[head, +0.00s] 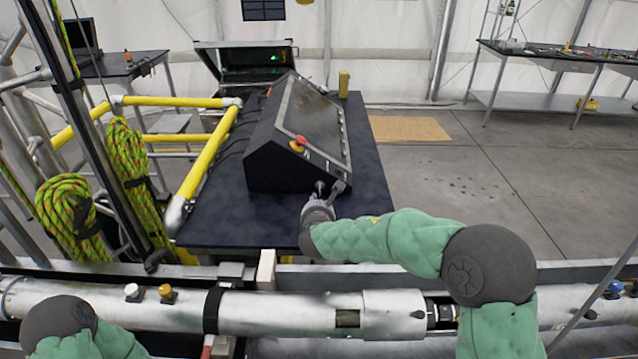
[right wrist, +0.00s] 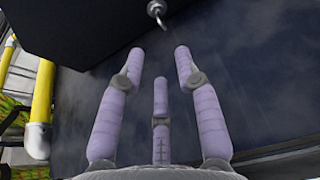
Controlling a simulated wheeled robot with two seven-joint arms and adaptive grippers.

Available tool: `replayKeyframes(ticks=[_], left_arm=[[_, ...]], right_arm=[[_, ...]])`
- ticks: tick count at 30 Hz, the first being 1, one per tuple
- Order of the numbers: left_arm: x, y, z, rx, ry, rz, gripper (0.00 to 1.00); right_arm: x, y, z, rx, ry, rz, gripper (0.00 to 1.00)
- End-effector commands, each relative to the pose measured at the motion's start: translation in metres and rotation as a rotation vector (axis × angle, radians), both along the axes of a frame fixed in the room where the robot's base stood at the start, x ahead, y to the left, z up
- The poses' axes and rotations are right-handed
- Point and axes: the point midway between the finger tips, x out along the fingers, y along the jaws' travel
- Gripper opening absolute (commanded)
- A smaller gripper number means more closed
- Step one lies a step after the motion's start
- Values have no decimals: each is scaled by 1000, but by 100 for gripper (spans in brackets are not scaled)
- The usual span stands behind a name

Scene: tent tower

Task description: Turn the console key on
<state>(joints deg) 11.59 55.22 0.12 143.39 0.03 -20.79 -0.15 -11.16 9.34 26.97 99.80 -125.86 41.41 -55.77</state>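The dark console (head: 265,162) with a sloped screen stands on a black table. The console key (right wrist: 156,8) shows in the right wrist view as a small silver piece on the console's dark face, at the top edge. My right gripper (head: 328,188) is at the near side of the console, by its lower right corner. In the right wrist view its three purple-padded fingers (right wrist: 160,75) are spread with nothing between them, and the key is beyond the fingertips, apart from them. In the head view the fingers partly cover the key's area. My left gripper is out of view.
A small yellow object (head: 344,84) stands behind the console. Yellow rails (head: 205,160) and coiled ropes (head: 130,165) are at left. A grey pipe (head: 270,312) crosses the front. Bare table lies right of the console.

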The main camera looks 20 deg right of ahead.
Motion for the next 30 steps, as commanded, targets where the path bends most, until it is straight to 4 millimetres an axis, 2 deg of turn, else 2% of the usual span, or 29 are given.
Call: replayKeyframes(ticks=[7, 21, 30], left_arm=[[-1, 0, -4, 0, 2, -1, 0], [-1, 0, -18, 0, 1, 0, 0], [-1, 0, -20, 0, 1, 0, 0]], right_arm=[[15, -5, -8, 0, 1, -2, 34], [80, -23, -36, 1, 1, -1, 34], [96, -28, -42, 0, 0, 0, 34]])
